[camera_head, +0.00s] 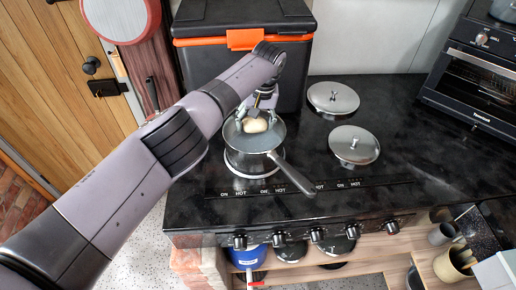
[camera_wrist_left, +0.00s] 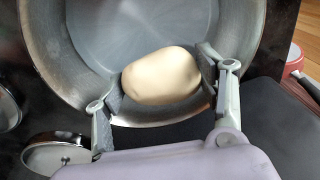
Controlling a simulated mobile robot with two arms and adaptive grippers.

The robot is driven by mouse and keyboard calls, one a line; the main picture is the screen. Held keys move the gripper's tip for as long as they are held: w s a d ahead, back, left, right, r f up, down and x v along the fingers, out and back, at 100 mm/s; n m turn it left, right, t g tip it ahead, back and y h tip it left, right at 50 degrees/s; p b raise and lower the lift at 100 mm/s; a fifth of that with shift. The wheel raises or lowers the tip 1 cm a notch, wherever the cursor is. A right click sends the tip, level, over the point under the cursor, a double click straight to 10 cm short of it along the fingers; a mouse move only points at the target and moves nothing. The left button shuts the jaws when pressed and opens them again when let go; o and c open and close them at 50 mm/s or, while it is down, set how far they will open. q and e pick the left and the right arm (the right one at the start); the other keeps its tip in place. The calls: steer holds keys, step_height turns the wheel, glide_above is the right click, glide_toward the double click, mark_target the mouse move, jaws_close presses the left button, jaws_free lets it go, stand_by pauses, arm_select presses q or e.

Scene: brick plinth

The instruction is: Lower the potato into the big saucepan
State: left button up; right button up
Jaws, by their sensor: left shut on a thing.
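The pale, smooth potato (camera_head: 255,126) is between the fingers of my left gripper (camera_head: 257,119), which is shut on it. In the left wrist view the potato (camera_wrist_left: 162,74) sits between the two fingertips (camera_wrist_left: 161,82), in front of the pan's inside. The big saucepan (camera_head: 262,146) is steel, stands on the left of the black hob, and its handle points to the lower right. The saucepan (camera_wrist_left: 95,35) fills much of the left wrist view, with the potato near its near rim. I cannot tell whether the potato touches the pan. My right gripper is not in view.
Two steel lids (camera_head: 333,97) (camera_head: 354,145) lie on the hob (camera_head: 420,160) right of the saucepan. A black box with an orange latch (camera_head: 243,39) stands close behind the pan. A toaster oven (camera_head: 483,60) is at the far right. Knobs line the hob's front.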

mark_target(255, 142)
arm_select(q)
steer(key=shift+f+b, duration=1.95)
steer(key=shift+f, duration=0.65)
stand_by(1.4)
steer(key=o, duration=1.3)
steer(key=r, duration=0.4)
steer(key=d+r, duration=0.1)
steer(key=r, duration=0.3)
steer(key=s+r, duration=0.1)
steer(key=r, duration=0.2)
steer(key=shift+s+d+r, duration=0.1)
steer(key=shift+d+r, duration=0.25)
steer(key=shift+r, duration=0.05)
